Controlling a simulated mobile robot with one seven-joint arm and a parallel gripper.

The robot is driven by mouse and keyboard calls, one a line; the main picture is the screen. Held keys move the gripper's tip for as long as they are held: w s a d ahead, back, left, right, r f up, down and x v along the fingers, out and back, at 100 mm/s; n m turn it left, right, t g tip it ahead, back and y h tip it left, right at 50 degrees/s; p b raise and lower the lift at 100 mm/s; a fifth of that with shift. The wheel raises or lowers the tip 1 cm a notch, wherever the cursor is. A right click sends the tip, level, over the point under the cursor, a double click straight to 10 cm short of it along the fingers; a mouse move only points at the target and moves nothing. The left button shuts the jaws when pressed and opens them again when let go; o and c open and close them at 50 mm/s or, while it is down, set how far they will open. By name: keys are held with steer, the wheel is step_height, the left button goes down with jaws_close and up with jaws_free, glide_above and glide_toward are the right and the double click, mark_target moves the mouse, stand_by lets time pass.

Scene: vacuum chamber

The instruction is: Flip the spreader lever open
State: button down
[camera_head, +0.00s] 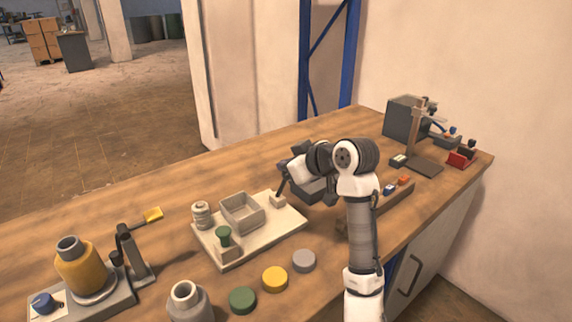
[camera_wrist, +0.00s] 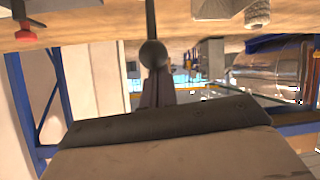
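A dark lever (camera_head: 280,190) stands on a small block at the right end of the cream board (camera_head: 262,245); I take it for the spreader lever. In the wrist view a dark rod with a round ball end (camera_wrist: 153,54), apparently this lever, stands just in front of my gripper (camera_wrist: 155,90). In the head view my gripper (camera_head: 289,172) is at the lever's upper end, and its fingers are partly hidden by the wrist. I cannot tell whether it touches the lever or how far its fingers are apart.
The board also holds a grey open box (camera_head: 242,213), a ribbed spool (camera_head: 202,214) and a green-topped piece (camera_head: 224,236). A stand with a yellow-tipped arm (camera_head: 152,214) and an amber bottle (camera_head: 80,266) are at left. Coloured discs (camera_head: 274,279) lie in front.

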stand_by(0.3)
step_height(320, 180, up, 3)
steer(key=w+a+p, duration=0.2)
steer(key=p, duration=0.1)
steer(key=b+v, duration=0.2)
steer(key=v, duration=0.7)
steer(key=shift+s+r+b, duration=0.2)
steer(key=shift+r+b, duration=0.05)
steer(key=shift+b, duration=0.15)
